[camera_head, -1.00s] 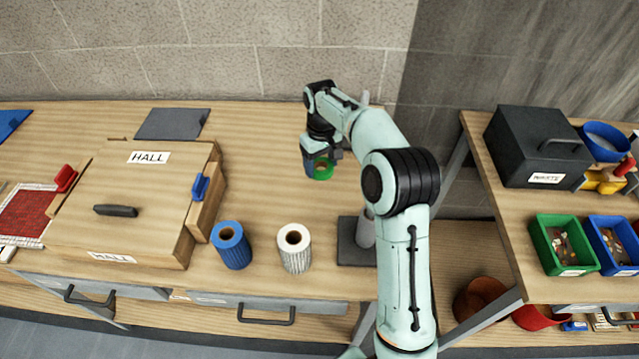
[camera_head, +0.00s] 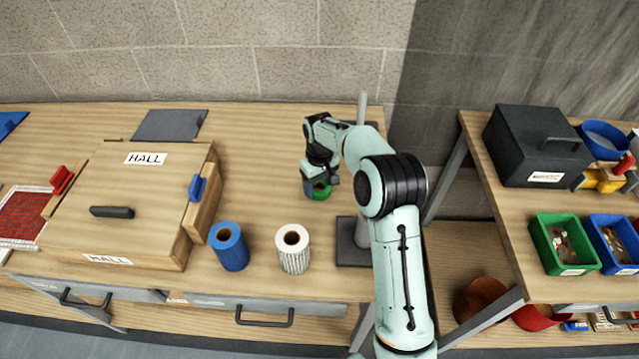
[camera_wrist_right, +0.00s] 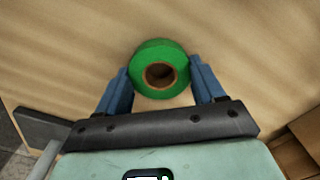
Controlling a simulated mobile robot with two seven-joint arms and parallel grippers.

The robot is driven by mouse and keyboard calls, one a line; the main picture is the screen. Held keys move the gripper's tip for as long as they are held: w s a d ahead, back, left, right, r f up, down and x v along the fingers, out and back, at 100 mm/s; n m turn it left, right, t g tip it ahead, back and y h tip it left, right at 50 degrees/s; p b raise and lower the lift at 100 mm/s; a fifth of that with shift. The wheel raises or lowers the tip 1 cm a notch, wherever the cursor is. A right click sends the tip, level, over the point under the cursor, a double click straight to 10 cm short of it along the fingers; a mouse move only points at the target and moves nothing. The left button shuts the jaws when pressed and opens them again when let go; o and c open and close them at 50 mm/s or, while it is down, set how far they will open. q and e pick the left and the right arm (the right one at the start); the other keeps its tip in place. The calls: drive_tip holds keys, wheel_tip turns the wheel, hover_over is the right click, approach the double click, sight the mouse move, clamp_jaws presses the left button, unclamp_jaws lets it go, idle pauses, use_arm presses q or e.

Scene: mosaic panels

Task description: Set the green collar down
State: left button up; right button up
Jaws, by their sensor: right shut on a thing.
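The green collar (camera_head: 319,189) is a short ring with a brown hollow core. My right gripper (camera_head: 318,183) is shut on it near the back of the wooden table, left of the metal stand. In the right wrist view the blue fingers (camera_wrist_right: 160,85) sit on either side of the green collar (camera_wrist_right: 160,50), and its open end faces the camera. I cannot tell whether its underside touches the tabletop. My left gripper is not in view.
A blue collar (camera_head: 229,250) and a white ribbed collar (camera_head: 293,262) stand towards the front. A grey stand (camera_head: 355,256) with an upright post is beside my right arm. The HALL box (camera_head: 132,220) is on the left. The tabletop around the green collar is clear.

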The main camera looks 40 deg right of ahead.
drive_tip(key=o, duration=1)
drive_tip(key=shift+f, duration=0.1)
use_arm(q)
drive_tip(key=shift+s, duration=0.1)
use_arm(e)
drive_tip(key=shift+o, duration=0.2)
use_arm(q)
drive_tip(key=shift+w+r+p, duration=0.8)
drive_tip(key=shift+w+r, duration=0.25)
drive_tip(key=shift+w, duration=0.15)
use_arm(e)
wheel_tip(320, 180, up, 12)
drive_tip(key=shift+r, duration=0.2)
